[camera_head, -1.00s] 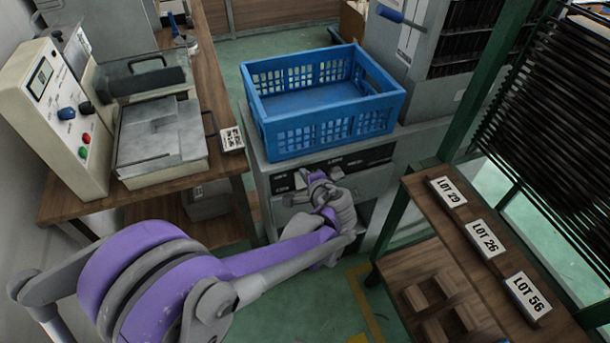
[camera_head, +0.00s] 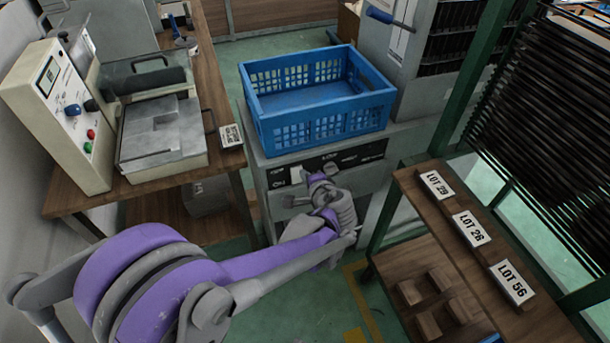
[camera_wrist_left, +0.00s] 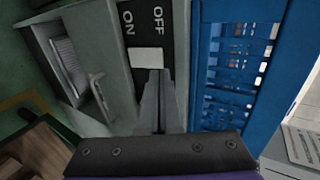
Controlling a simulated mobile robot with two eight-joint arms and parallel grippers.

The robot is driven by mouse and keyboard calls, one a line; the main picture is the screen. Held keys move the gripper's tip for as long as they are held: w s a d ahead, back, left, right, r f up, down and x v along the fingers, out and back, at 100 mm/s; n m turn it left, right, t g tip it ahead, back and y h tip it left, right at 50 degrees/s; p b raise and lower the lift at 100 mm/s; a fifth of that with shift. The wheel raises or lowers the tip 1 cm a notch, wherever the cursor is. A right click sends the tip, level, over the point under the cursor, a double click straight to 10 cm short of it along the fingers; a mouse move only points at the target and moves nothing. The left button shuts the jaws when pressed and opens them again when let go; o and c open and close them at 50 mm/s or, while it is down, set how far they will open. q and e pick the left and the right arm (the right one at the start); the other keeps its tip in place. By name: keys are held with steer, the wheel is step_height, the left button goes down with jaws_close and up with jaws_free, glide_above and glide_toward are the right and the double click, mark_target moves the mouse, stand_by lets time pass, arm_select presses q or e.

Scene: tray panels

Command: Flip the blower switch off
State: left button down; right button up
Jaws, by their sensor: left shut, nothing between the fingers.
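The blower switch (camera_wrist_left: 147,58) is a white rocker on a black panel, with ON and OFF lettering beside it in the left wrist view. In the head view the panel (camera_head: 362,155) is on the grey cabinet front under the blue crate, and the white switch (camera_head: 297,175) shows just left of my gripper. My left gripper (camera_head: 314,178) is shut and empty in front of the panel. In the wrist view its fingertips (camera_wrist_left: 156,76) are right at the switch's near edge; I cannot tell whether they touch. My right gripper is not in view.
A blue crate (camera_head: 310,133) sits on the cabinet, close to the gripper. A wooden bench with a beige control box (camera_head: 65,120) stands left. A wooden shelf (camera_head: 415,195) with lot labels stands right. Green floor (camera_head: 310,300) is open between them.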

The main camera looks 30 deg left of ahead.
arm_select(q)
steer(key=a+r+p+v, duration=0.1)
steer(key=r+v, duration=0.1)
steer(key=v, duration=0.7)
steer(key=shift+d+p, duration=0.25)
steer(key=shift+p, duration=0.1)
steer(key=shift+w+r, duration=0.1)
steer(key=s+d+r+n+g+h+p, duration=0.1)
steer(key=s+n+h+p, duration=0.3)
steer(key=s, duration=0.4)
steer(key=s+d+r+n+g+h+p, duration=0.1)
steer(key=s+d+n+h+p, duration=0.3)
steer(key=s, duration=0.5)
steer(key=shift+d+r+h+p, duration=0.15)
steer(key=shift+r+h+p, duration=0.1)
steer(key=shift+h+p, duration=0.35)
